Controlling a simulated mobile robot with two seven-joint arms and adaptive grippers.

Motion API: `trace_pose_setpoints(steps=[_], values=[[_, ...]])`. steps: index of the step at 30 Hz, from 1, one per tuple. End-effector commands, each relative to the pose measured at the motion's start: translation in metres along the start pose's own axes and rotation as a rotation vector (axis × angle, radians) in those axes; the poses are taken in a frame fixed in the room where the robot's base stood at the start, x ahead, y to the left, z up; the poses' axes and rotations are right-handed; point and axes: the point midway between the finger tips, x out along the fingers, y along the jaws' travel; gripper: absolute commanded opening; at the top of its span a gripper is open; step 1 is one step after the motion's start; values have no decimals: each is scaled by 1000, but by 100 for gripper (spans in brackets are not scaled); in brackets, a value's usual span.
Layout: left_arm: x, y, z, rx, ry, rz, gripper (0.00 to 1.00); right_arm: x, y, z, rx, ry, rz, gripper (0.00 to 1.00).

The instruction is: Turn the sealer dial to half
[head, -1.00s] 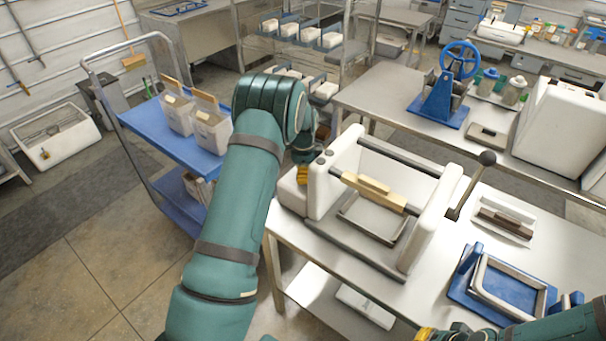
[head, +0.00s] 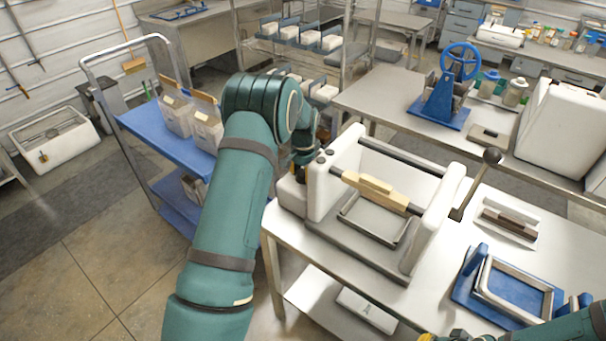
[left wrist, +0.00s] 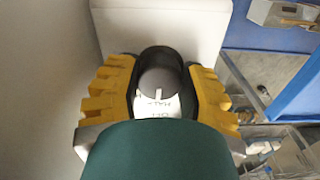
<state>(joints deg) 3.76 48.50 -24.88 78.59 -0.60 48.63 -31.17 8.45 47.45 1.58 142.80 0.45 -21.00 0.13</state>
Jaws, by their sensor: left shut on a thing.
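The sealer (head: 432,222) is a white machine with two side walls and a bar across it, on a steel table. A white box (head: 292,196) sits at its left end, beside my left gripper (head: 299,178). In the left wrist view my yellow fingers (left wrist: 163,95) are shut around the dark round dial (left wrist: 158,62). The dial's grey face has a short pale pointer mark. A white label (left wrist: 160,108) with partly hidden, upside-down lettering lies by it.
A long lever with a black knob (head: 492,155) rises at the sealer's right. A blue tray with a frame (head: 462,290) and a white tray (head: 528,240) lie further right. A blue cart (head: 150,135) with bags stands left of my arm.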

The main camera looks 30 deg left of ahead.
Motion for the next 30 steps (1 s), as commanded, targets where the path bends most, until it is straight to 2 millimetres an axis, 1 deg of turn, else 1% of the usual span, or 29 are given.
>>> trace_pose_setpoints(steps=[6, 20, 21, 23, 24, 30], values=[[2, 1, 1, -52, -4, 2, 6, 1, 0, 0, 0, 0, 0, 0], [2, 1, 1, -63, -4, 2, 6, 1, 0, 0, 0, 0, 0, 0], [2, 1, 1, -63, -4, 2, 51, 1, 0, 0, 0, 0, 0, 0], [2, 1, 1, -63, -4, 2, 72, 1, 0, 0, 0, 0, 0, 0], [1, 1, 1, -63, -4, 2, 75, 1, 0, 0, 0, 0, 0, 0], [0, 1, 0, -63, -2, 1, 75, 1, 0, 0, 0, 0, 0, 0]])
